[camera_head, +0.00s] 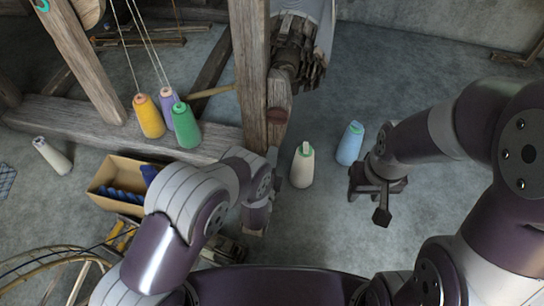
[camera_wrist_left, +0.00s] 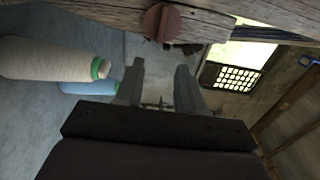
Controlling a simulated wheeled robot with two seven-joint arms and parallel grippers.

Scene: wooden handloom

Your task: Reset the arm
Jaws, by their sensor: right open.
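My left gripper (camera_head: 268,190) is beside the foot of the wooden loom post, left of a cream yarn cone (camera_head: 302,166). In the left wrist view its two fingers (camera_wrist_left: 158,85) stand apart with nothing between them. My right gripper (camera_head: 376,195) is open and empty above the floor, to the right of a light blue yarn cone (camera_head: 350,144). The cream cone (camera_wrist_left: 60,60) and the blue cone (camera_wrist_left: 90,87) also show at the left of the left wrist view, clear of the fingers.
The loom's wooden post (camera_head: 252,80) and base beam (camera_head: 60,115) are close to my left arm. Orange (camera_head: 149,117), purple (camera_head: 167,105) and green (camera_head: 186,125) cones stand by the beam. A cardboard box (camera_head: 104,178) and a white cone (camera_head: 52,157) are left. Floor at the upper right is clear.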

